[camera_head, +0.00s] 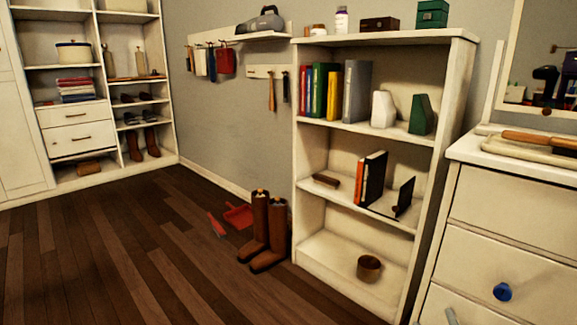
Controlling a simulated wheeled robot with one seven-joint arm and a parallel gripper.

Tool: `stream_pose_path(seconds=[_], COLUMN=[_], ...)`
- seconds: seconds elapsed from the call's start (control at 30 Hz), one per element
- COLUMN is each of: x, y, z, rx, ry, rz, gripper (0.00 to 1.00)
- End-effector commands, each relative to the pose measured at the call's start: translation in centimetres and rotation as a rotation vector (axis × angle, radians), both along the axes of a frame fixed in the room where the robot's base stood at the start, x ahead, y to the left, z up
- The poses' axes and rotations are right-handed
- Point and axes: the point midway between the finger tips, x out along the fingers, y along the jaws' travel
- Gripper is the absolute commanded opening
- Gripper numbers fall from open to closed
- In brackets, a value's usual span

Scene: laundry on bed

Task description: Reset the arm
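My arm and my gripper are not in view in the head camera, so I cannot see how the arm is posed. The mirror (541,50) at the top right shows small dark and blue shapes, too small for me to tell what they are.
A white bookshelf (385,41) with books stands against the grey wall. Brown boots (262,235) and a red dustpan (239,216) are on the floor beside it. A white dresser (497,203) stands at the right. The wooden floor (110,250) at the left is clear.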

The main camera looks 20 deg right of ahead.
Motion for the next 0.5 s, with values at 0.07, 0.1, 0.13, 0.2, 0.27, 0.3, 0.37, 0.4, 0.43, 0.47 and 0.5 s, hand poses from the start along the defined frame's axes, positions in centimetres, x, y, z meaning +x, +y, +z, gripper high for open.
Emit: stream_pose_path(seconds=[0.07, 0.1, 0.13, 0.2, 0.27, 0.3, 0.37, 0.4, 0.43, 0.47, 0.5], x=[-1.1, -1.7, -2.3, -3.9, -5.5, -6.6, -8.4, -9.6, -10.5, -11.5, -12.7], y=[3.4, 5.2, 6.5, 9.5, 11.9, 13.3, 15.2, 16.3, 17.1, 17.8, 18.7], z=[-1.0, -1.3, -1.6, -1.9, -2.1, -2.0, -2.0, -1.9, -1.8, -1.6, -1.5], rx=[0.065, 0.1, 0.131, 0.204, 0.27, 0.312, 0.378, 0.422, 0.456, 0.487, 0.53], ry=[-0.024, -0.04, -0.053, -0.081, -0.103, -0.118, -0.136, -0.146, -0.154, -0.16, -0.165], rz=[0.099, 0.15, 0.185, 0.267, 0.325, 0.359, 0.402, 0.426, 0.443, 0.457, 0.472], gripper=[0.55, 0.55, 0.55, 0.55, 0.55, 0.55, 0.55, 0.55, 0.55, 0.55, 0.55])
